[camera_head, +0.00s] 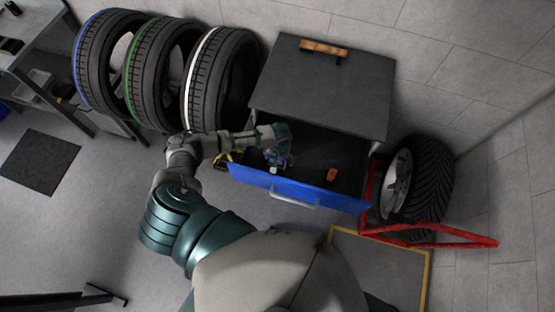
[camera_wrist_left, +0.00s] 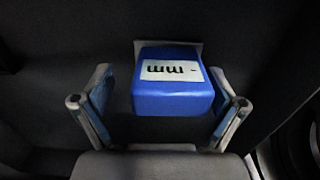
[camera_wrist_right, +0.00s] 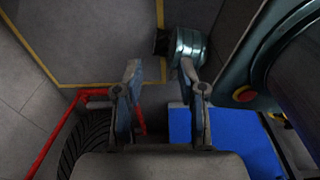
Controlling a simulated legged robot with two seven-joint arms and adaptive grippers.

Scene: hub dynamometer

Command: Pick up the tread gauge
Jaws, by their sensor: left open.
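The tread gauge (camera_wrist_left: 172,95) is a blue block with a white label marked "mm" in the left wrist view. It lies on the dark drawer floor, between the spread fingers of my left gripper (camera_wrist_left: 160,80), with gaps visible on both sides. In the head view my left gripper (camera_head: 280,150) is down in the open drawer, and a small part of the gauge (camera_head: 274,170) shows under it. My right gripper (camera_wrist_right: 160,72) is open and empty in the right wrist view; I cannot make it out in the head view.
The open drawer (camera_head: 240,174) has a blue front and also holds a small orange item (camera_head: 332,174). The cabinet top (camera_head: 300,82) overhangs its back, with a wooden-handled tool (camera_head: 323,47) on it. Tyres (camera_head: 150,75) stand left; a wheel (camera_head: 425,175) and red frame (camera_head: 455,234) stand right.

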